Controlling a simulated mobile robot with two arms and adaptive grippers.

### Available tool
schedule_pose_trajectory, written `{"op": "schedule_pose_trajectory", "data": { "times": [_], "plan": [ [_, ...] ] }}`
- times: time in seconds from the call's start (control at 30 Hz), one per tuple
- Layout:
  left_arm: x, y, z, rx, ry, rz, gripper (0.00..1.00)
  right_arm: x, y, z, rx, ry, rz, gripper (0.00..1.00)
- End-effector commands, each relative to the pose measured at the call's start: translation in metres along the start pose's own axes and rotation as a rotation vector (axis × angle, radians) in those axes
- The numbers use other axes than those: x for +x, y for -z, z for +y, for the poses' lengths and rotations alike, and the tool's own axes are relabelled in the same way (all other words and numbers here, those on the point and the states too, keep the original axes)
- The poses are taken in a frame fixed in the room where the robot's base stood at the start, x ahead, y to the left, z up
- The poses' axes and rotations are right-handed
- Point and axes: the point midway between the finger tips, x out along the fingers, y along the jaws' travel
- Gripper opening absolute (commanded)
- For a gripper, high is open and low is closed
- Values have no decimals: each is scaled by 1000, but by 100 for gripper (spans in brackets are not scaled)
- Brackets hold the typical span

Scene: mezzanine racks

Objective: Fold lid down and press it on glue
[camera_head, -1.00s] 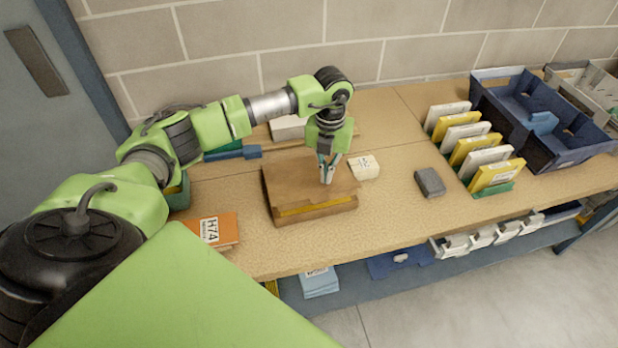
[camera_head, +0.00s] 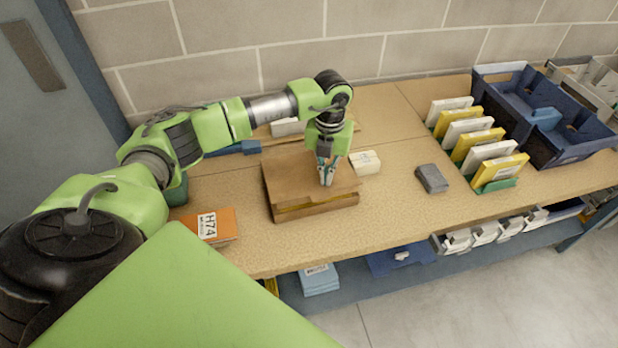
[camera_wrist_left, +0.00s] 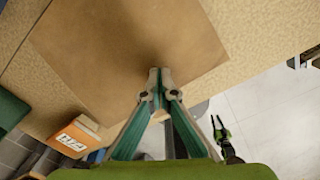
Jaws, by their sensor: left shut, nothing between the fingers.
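The brown cardboard box (camera_head: 290,182) lies on the wooden bench with its flat lid folded down over the top. A thin yellowish strip shows along its front edge. In the left wrist view the lid (camera_wrist_left: 130,45) is a broad plain brown panel. My left gripper (camera_head: 326,183) points down at the lid's right part, near the front edge, and its tips appear to touch it. It is shut and empty; its tips also show in the left wrist view (camera_wrist_left: 158,75). The glue is hidden. My right gripper (camera_wrist_left: 219,127) shows small beyond the bench; its jaw state is unclear.
An orange H74 packet (camera_head: 212,226) lies left of the box. A small white block (camera_head: 365,162) is close on its right, a grey block (camera_head: 432,178) farther right. White and yellow packets (camera_head: 474,142) stand in a rack beside blue bins (camera_head: 540,115). The bench between is clear.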

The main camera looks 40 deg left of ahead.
Motion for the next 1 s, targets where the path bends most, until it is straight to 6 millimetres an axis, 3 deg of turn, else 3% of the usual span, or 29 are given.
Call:
{"op": "schedule_pose_trajectory", "data": {
  "times": [1.0],
  "plan": [
    [32,0,0,0,-1,1,0,23,-2,-1,0,0,0,24]
  ]
}}
